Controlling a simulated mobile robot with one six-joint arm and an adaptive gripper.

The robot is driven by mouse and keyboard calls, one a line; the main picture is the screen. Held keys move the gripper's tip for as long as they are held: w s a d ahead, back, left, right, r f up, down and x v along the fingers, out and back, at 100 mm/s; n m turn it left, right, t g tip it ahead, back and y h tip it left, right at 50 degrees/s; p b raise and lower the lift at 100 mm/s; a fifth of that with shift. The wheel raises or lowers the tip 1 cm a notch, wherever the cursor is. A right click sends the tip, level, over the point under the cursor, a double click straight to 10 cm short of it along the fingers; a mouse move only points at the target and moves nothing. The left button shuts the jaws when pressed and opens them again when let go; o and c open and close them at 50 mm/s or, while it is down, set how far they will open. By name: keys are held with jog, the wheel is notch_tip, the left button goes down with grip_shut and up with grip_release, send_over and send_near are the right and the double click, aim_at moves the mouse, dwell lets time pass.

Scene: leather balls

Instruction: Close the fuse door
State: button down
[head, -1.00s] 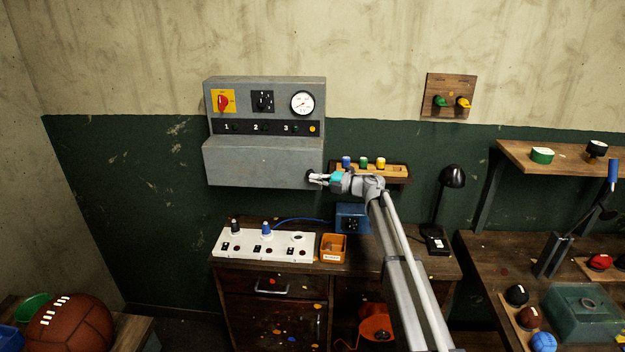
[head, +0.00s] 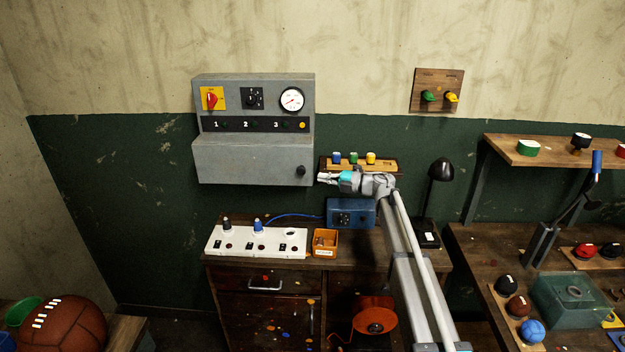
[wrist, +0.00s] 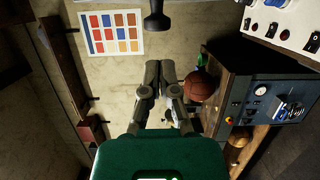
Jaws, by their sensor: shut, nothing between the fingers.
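The grey fuse box (head: 255,90) hangs on the wall in the head view. Its lower front is a plain grey door panel (head: 245,165) with a black knob (head: 300,171) near its right end. No opening or fuses show behind the panel; I cannot tell whether it sits fully flush. My gripper (head: 322,178) is just right of the knob, apart from it, pointing left. In the wrist view my gripper (wrist: 157,68) has its fingers together with nothing between them. A dark knob-like shape (wrist: 156,20) shows ahead of the fingertips there.
A wooden shelf with coloured pegs (head: 385,164) is behind my gripper. Below are a white switch strip (head: 257,242), an orange bin (head: 324,243), a blue box (head: 351,213) and a black lamp (head: 440,170). Open air lies in front of the panel.

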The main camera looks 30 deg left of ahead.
jog(key=shift+w+d, duration=1.4)
jog(key=shift+d, duration=0.05)
